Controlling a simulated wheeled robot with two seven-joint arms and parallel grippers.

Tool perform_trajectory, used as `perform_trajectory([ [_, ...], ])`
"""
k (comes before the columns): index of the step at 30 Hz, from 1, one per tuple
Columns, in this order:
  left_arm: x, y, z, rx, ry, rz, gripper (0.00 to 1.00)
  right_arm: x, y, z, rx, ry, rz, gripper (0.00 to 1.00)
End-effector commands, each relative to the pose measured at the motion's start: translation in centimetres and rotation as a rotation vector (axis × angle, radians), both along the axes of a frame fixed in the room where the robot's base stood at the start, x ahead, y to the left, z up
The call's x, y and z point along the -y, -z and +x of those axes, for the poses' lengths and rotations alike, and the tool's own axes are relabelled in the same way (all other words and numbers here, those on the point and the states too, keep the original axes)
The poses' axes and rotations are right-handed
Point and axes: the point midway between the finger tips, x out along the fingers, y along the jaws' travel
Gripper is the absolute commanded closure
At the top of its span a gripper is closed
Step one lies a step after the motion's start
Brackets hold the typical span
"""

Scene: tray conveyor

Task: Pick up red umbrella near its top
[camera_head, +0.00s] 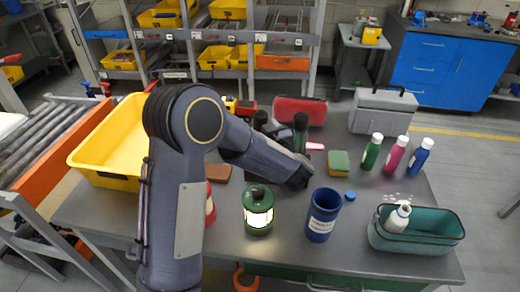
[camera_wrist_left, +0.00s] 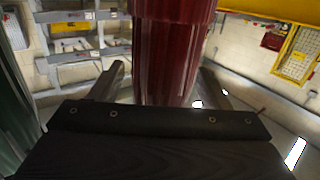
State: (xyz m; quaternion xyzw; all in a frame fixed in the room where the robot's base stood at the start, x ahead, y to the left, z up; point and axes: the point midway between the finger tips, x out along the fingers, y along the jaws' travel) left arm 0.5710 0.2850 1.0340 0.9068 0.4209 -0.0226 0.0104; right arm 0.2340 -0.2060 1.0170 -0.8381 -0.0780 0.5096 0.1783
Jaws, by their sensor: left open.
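In the left wrist view a dark red, ribbed upright cylinder, which looks like the folded red umbrella (camera_wrist_left: 170,60), stands with its wider part at the top of the picture. The two fingers of my left gripper (camera_wrist_left: 161,70) are open, one on each side of it. I cannot tell whether either finger touches it. In the head view the dark end of my left arm, with the gripper (camera_head: 296,178), is over the middle of the table. I cannot clearly make out the umbrella there; my arm covers part of that area. My right gripper is not in view.
On the table (camera_head: 350,262) are a green lantern (camera_head: 258,212), a blue cup (camera_head: 322,216), a teal basket (camera_head: 418,243), a dark green bottle (camera_head: 300,133), a red case (camera_head: 300,109), a grey toolbox (camera_head: 382,112) and several coloured bottles. A yellow bin (camera_head: 112,150) is at left.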

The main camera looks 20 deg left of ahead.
Motion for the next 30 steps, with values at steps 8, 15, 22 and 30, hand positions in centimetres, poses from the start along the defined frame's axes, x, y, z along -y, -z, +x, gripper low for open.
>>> perform_trajectory([
  [8,0.0,0.0,0.0,0.0,0.0,0.0,0.57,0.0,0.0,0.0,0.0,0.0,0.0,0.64],
  [15,0.0,0.0,0.0,0.0,0.0,0.0,0.89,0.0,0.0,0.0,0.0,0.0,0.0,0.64],
  [22,0.0,-0.1,0.0,0.001,0.0,0.0,1.0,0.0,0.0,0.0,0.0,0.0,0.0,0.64],
  [30,0.0,-2.3,0.0,0.007,-0.001,-0.001,1.0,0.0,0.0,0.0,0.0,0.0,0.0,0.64],
])
